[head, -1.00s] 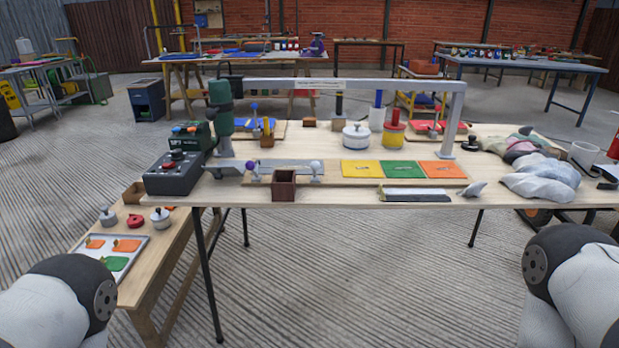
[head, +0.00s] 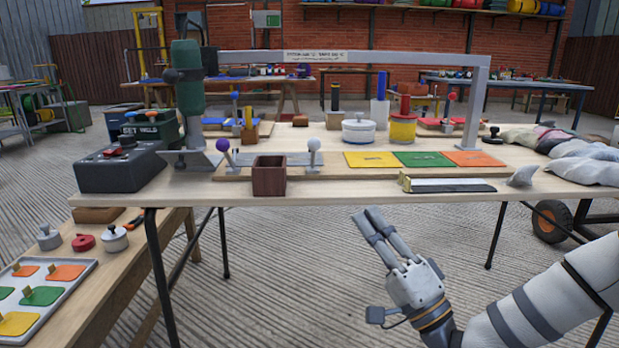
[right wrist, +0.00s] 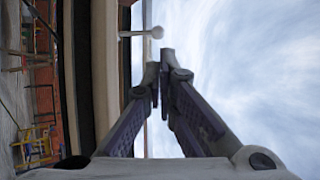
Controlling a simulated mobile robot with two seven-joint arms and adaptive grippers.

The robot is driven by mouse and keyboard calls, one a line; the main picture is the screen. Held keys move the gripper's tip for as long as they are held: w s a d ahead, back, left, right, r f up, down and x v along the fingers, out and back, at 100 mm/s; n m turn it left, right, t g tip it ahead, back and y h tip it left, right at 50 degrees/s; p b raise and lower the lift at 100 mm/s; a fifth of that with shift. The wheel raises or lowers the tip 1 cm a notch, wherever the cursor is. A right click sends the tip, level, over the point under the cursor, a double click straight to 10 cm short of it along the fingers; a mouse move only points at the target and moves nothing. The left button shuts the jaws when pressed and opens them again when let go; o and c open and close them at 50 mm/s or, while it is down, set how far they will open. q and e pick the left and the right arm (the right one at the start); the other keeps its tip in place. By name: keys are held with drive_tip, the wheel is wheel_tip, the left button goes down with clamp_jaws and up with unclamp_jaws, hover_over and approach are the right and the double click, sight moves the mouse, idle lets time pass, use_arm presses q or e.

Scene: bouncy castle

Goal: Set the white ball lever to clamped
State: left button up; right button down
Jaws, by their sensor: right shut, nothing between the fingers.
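The white ball lever (head: 314,146) stands near the table's front edge, on a board with a grey metal strip. Its stem looks about upright, with the white ball on top. It also shows in the right wrist view, as a white ball (right wrist: 157,32) on a thin stem beyond my fingertips. A purple ball lever (head: 224,148) stands to its left, tilted left. My right gripper (head: 368,217) is shut and empty, in front of the table, right of and apart from the white ball lever. My left gripper is out of view.
A brown open box (head: 269,176) stands in front of and between the levers. Yellow, green and orange plates (head: 425,159) lie to the right, beneath a grey gantry (head: 478,105). A black-and-white bar (head: 450,185) lies at the front edge. A green press (head: 187,90) stands left.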

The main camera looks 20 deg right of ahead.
sight(318, 147)
drive_tip(key=shift+s+r, duration=0.1)
drive_tip(key=b+x, duration=0.1)
drive_tip(key=x, duration=1.3)
